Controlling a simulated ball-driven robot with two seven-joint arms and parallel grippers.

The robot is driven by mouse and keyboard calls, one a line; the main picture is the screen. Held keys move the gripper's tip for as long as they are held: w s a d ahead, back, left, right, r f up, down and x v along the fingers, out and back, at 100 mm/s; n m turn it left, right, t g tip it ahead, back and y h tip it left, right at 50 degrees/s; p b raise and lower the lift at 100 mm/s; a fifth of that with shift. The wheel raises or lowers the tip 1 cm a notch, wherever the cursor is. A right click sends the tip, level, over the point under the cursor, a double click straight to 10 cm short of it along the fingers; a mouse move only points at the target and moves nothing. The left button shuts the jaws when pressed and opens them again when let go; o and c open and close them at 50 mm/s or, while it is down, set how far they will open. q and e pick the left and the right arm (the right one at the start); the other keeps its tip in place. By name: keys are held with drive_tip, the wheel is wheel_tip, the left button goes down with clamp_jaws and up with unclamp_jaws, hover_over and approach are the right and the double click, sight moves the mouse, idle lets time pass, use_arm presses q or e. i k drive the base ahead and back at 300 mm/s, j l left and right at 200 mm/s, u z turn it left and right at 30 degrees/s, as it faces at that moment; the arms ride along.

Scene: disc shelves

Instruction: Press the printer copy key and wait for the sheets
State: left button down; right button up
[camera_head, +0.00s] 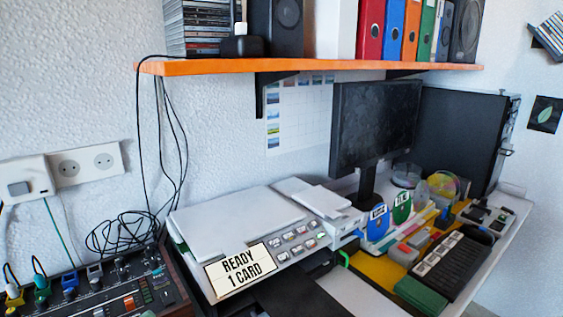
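The white printer (232,218) sits on the desk at the middle left of the head view, lid closed. Its key panel (297,242) has several small keys along the front right edge; I cannot tell which is the copy key. A display sign (240,268) at its front reads "READY 1 CARD". A white flat piece (322,200), perhaps paper or a tray, lies at the printer's right rear. A dark flat surface (292,297) extends below the printer's front; no sheets are visible on it. Neither of my grippers shows.
An audio mixer (105,292) with plugs and a cable tangle stands at the left. A monitor (375,125), a keyboard (452,266), blue and green holders and small desk items are at the right. An orange shelf (310,65) with binders and speakers hangs above.

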sight(283, 257)
drive_tip(key=k+l, duration=0.4)
drive_tip(key=k, duration=0.15)
drive_tip(key=k+l, duration=0.35)
drive_tip(key=k, duration=0.25)
